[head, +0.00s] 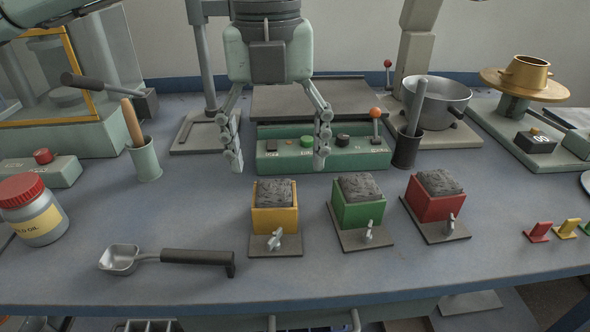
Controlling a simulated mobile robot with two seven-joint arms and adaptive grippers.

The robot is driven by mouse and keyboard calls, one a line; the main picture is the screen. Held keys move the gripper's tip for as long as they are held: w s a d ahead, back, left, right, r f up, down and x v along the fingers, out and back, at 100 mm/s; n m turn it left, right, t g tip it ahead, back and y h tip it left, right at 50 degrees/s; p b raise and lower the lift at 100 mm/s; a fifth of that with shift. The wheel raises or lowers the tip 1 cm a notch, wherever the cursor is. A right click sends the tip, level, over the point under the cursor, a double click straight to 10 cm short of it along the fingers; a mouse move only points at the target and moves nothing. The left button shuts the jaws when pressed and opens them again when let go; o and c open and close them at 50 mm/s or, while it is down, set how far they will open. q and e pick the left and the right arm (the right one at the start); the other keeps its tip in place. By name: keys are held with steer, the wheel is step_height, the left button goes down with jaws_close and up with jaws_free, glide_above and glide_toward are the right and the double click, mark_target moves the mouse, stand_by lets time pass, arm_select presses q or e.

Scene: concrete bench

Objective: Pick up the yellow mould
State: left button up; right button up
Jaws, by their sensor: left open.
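The yellow mould (275,221) stands upright on a small dark base plate near the front middle of the bench. It is filled with a dark grey material, and a small metal clamp sits at its front. My left gripper (279,160) points down, with its fingers wide apart and nothing between them. It is behind and above the yellow mould, in front of a green control box, and does not touch the mould. My right gripper does not show.
A green mould (358,211) and a red mould (435,203) stand to the right of the yellow one. A scoop (180,257) lies at the front left. The control box (340,158) with an orange-topped lever stands behind. A jar (36,215) is at the left.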

mark_target(274, 198)
arm_select(q)
steer(key=f, duration=0.2)
steer(key=shift+w+a+f, duration=0.1)
steer(key=shift+a+f, duration=0.2)
steer(key=shift+f, duration=0.1)
step_height(274, 198, down, 5)
steer(key=shift+p, duration=0.5)
steer(key=shift+r, duration=0.1)
jaws_close()
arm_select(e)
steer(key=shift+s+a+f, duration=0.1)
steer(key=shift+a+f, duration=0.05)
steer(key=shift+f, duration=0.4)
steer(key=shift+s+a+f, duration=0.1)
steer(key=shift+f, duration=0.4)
